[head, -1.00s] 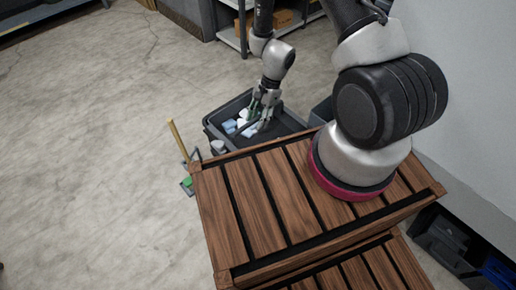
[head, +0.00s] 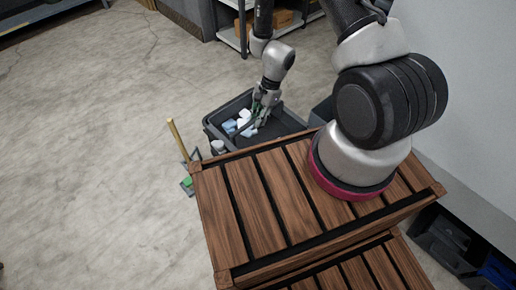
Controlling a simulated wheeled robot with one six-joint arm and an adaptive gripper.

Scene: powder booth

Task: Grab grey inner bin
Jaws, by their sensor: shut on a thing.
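A dark grey bin (head: 212,128) stands on the floor beyond the wooden slatted top, in the middle of the head view. Its left part holds several small white and light blue items (head: 231,127); its right part looks empty. My gripper (head: 260,111) points down into the bin from above, right of these items. Its fingers are close together, shut on what looks like the wall of the grey inner bin.
The wooden slatted top (head: 262,196) fills the foreground. A yellow-handled tool (head: 177,138) with a green part stands left of the bin. A shelf (head: 236,34) with a cardboard box is behind. Dark bins (head: 447,240) lie at lower right. Floor at left is clear.

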